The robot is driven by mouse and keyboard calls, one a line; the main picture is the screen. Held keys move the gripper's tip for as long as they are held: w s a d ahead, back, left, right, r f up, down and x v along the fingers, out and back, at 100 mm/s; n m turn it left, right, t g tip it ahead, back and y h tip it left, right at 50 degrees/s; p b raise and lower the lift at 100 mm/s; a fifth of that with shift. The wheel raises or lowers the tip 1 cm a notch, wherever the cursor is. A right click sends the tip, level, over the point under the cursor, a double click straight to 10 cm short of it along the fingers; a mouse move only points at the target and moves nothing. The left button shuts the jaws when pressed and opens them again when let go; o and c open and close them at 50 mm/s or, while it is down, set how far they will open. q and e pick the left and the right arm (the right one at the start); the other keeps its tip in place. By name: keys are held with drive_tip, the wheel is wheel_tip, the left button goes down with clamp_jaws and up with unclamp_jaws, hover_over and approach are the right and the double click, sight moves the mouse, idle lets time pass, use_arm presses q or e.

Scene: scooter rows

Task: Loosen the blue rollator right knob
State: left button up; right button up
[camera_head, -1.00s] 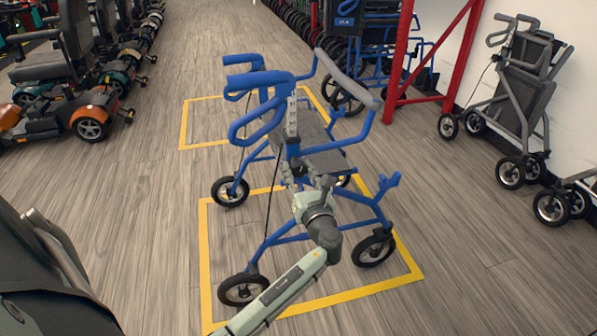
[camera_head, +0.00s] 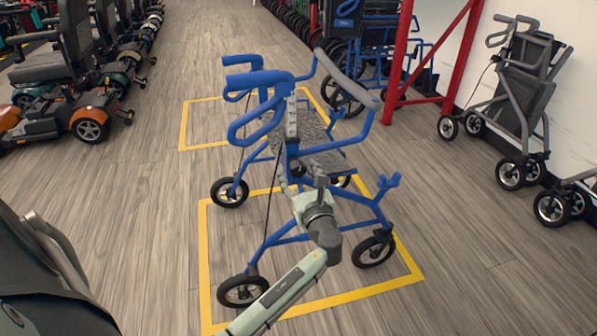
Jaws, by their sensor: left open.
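A blue rollator (camera_head: 268,238) with a dark grey seat (camera_head: 325,162) and black wheels stands upright inside a yellow floor outline. A light grey strip with marks (camera_head: 291,118) runs up its near post below the blue handle. I cannot make out the right knob; it is too small or hidden by my gripper. My left arm comes in from the bottom, and its gripper (camera_head: 302,184) is in front of the rollator's frame, just below the strip and seat. The gripper is open, with its fingers partly lost against the frame. I cannot tell if it touches anything. My right gripper is out of view.
Yellow tape (camera_head: 205,262) marks the floor. Mobility scooters (camera_head: 90,118) stand in a row at left. A red rack post (camera_head: 402,55) and a blue wheelchair (camera_head: 360,60) are behind. Grey folded rollators (camera_head: 522,100) line the right wall.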

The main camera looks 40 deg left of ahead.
use_arm(q)
drive_tip(key=v, duration=0.7)
drive_tip(key=shift+s+d, duration=0.15)
drive_tip(key=shift+s, duration=0.05)
